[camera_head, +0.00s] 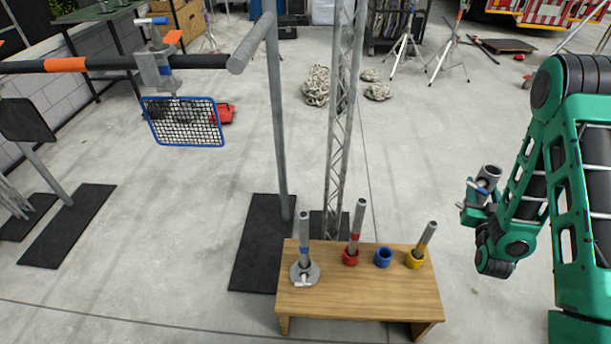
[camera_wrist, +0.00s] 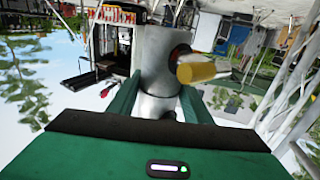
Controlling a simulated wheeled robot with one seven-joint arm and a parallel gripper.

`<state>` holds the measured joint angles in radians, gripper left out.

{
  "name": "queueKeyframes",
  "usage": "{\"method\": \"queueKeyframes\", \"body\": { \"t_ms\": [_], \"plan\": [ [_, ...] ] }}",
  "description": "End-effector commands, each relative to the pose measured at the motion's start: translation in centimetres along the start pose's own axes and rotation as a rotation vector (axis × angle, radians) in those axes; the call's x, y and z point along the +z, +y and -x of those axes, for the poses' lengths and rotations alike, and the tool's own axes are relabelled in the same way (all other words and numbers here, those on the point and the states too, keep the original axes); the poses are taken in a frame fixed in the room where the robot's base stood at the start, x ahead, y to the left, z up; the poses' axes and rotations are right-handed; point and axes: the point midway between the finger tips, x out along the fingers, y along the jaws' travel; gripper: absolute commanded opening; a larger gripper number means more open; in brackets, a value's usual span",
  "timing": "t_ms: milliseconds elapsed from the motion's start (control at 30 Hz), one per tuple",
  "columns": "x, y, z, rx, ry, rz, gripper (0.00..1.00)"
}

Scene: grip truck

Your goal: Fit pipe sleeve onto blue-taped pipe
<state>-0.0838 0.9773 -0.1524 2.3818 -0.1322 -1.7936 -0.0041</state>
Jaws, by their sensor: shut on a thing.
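The blue-taped pipe (camera_head: 304,228) stands upright at the left end of the wooden bench (camera_head: 360,293), with a blue band partway up. A round grey collar (camera_head: 312,276) with a small handle sits around its foot. My gripper (camera_head: 478,198) is at the right, well apart from the bench and higher than its top. It is shut on the grey pipe sleeve (camera_head: 488,176), which is tilted in the head view. In the wrist view the sleeve (camera_wrist: 160,60) stands between the two green fingers, with a yellow stub (camera_wrist: 196,72) sticking out from its side.
A red-taped pipe (camera_head: 356,225) stands in a red ring, and a yellow-taped pipe (camera_head: 427,236) leans in a yellow ring. An empty blue ring (camera_head: 383,257) sits between them. A grey post (camera_head: 278,130) and lattice mast (camera_head: 340,120) rise behind the bench. Open floor separates gripper and bench.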

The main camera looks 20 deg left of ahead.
Motion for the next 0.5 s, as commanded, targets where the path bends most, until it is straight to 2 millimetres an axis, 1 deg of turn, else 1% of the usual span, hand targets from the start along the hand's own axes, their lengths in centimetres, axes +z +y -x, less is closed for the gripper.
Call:
{"method": "queueKeyframes", "body": {
  "t_ms": [100, 267, 333, 367, 433, 467, 500],
  "plan": [
    [-0.1, -1.3, -0.1, -0.016, 0.003, -0.001, 0.04],
    [-0.1, -2.7, -0.2, -0.034, 0.003, -0.002, 0.04],
    [-0.2, -3.9, -0.2, -0.053, 0.003, -0.002, 0.04],
    [-0.3, -4.6, -0.3, -0.064, 0.003, -0.002, 0.04],
    [-0.6, -6.8, -0.3, -0.099, 0.004, -0.003, 0.04],
    [-0.7, -8.0, -0.2, -0.118, 0.005, -0.003, 0.04],
    [-0.9, -9.7, -0.2, -0.145, 0.005, -0.004, 0.04]
  ]
}}
